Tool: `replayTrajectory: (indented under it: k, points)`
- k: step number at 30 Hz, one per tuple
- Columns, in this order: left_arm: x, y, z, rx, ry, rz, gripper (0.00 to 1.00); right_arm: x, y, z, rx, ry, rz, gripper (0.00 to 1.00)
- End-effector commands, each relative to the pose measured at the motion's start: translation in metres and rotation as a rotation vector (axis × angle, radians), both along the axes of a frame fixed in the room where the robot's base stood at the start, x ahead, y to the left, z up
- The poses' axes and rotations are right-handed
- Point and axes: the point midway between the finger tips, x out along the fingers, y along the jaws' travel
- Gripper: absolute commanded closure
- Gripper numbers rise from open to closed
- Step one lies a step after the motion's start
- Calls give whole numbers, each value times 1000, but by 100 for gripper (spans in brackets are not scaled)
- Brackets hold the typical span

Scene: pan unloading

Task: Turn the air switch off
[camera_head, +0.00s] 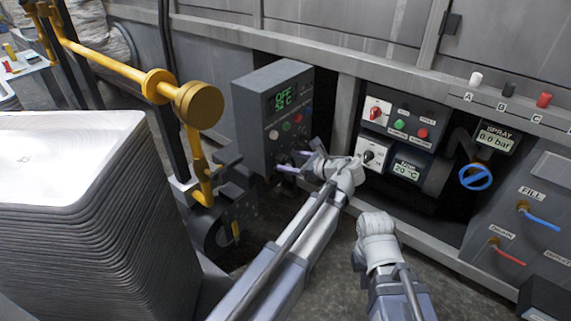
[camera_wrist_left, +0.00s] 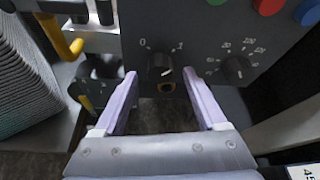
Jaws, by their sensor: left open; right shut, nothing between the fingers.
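A dark control box (camera_head: 272,118) with a green display reading OFF and 52 °C stands at centre in the head view. In the left wrist view its face carries a black rotary knob (camera_wrist_left: 160,68) between labels 0 and 1, with a white mark on its right side. I cannot read the word "air" on it. My left gripper (camera_head: 297,163) is open at the box's lower face. In the wrist view its fingers (camera_wrist_left: 160,84) are on either side of this knob, apart from it. My right gripper (camera_head: 376,224) is low at centre, its fingers not clearly visible.
A dial with a number scale (camera_wrist_left: 236,68) is right of the knob. A panel with a red switch (camera_head: 376,113) and a black switch (camera_head: 372,155) stands right of the box. A blue valve wheel (camera_head: 475,176) is further right. Stacked trays (camera_head: 75,220) fill the left.

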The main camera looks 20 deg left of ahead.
Motion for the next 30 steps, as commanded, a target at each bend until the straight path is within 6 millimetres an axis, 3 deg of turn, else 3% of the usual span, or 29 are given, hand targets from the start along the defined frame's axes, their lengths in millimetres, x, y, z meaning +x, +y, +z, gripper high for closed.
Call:
replayTrajectory:
  k: [6, 17, 30]
  points:
    - [9, 19, -10, 0, 0, 1, 26, 0, 0, -9, 0, 0, 0, 100]
    - [11, 22, -10, -1, 0, -1, 26, 0, 0, -10, 0, 0, 0, 100]
    - [10, 22, -10, -1, 0, 0, 75, 0, 0, -10, 0, 0, 0, 100]
